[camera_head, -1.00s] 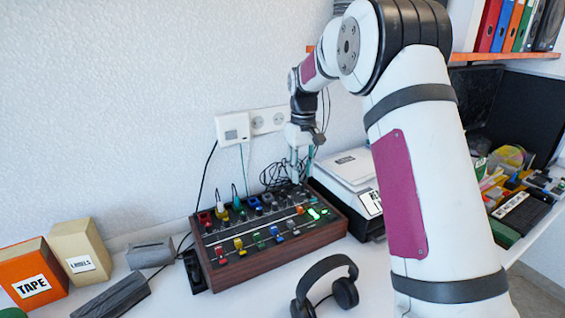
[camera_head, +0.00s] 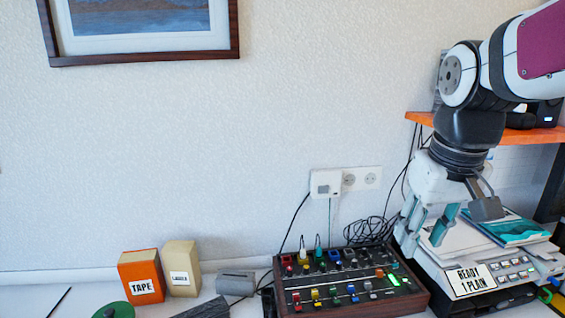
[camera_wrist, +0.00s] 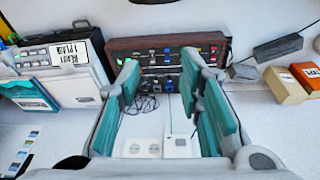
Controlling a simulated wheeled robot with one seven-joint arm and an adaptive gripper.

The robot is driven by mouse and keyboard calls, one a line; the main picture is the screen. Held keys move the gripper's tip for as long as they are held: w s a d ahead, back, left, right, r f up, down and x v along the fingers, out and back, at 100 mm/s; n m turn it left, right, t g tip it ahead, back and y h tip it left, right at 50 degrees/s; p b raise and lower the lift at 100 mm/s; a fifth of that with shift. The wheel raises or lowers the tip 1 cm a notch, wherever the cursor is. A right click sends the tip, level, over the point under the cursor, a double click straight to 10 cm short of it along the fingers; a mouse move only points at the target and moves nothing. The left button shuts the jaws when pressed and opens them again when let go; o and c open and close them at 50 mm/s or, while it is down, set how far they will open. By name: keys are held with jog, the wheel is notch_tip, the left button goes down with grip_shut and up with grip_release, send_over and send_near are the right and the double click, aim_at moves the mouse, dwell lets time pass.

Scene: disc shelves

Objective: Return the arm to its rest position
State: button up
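My gripper (camera_head: 428,222) hangs in front of the white printer at the right of the head view, fingers pointing down. In the wrist view my gripper (camera_wrist: 168,105) shows its two teal-padded fingers spread apart with nothing between them. The black mixer-like panel with wooden sides (camera_head: 350,297) lies to the left of the gripper, with coloured knobs and lit green keys. The panel also shows beyond the fingers in the wrist view (camera_wrist: 165,42).
The printer (camera_head: 465,245) with a teal booklet stands close behind the gripper. An orange shelf (camera_head: 540,136) is above. A wall socket (camera_head: 345,181), black cables, a TAPE box (camera_head: 139,272) and a tan box (camera_head: 181,268) are along the wall.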

jog(key=s+a+t+p, duration=0.1)
jog(key=s+a+p, duration=0.1)
jog(key=s, duration=1.5)
jog(key=shift+f+m+t+p, duration=0.3)
jog(key=shift+p, duration=0.35)
jog(key=shift+a, duration=0.15)
dwell(1.5)
